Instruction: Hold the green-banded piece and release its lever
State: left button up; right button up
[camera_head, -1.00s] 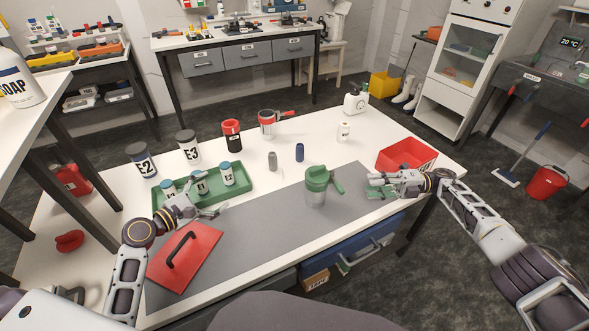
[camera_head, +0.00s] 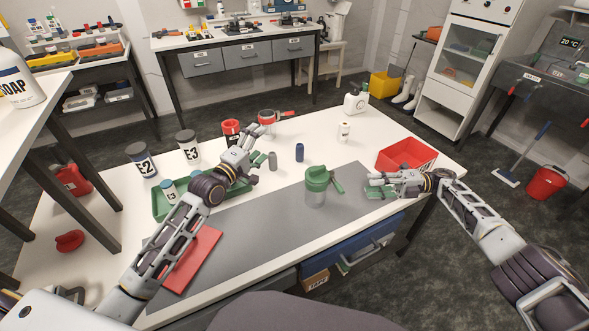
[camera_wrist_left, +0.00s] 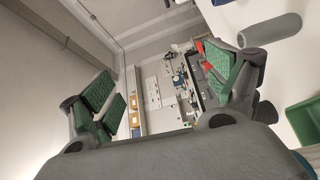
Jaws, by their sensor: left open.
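The green-banded piece (camera_head: 316,187) stands upright on the grey mat, a pale cup with a green top and a green lever (camera_head: 336,182) sticking out at its right. My left gripper (camera_head: 262,137) is open and empty, up and left of it, above the table between the green tray and the red-banded cup. In the left wrist view its green-padded fingers (camera_wrist_left: 170,95) are wide apart with nothing between them. My right gripper (camera_head: 374,187) looks open and empty, right of the green-banded piece and apart from it, at the table's right side.
A grey cylinder (camera_head: 272,161) and a blue one (camera_head: 300,152) stand near my left gripper. A red-banded cup (camera_head: 266,116) stands behind; a red bin (camera_head: 407,155) is right.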

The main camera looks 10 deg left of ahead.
pick_arm(q)
jog(key=d+r+m+h, duration=0.4)
jog(key=d+m+h, duration=0.2)
jog(key=d+m, duration=0.55)
jog(key=s+f+m+g+h, duration=0.2)
jog(key=f+m+g, duration=0.1)
jog(key=m, duration=0.4)
jog(key=s+d+f+m+g+h, duration=0.1)
jog(key=s+f+m+g+h, duration=0.1)
jog(key=m+g, duration=0.4)
jog(key=shift+s+d+f+m, duration=0.2)
jog(key=shift+s+f+m, duration=0.5)
jog(key=shift+f, duration=0.55)
jog(key=shift+w+f, duration=0.1)
jog(key=shift+w, duration=0.05)
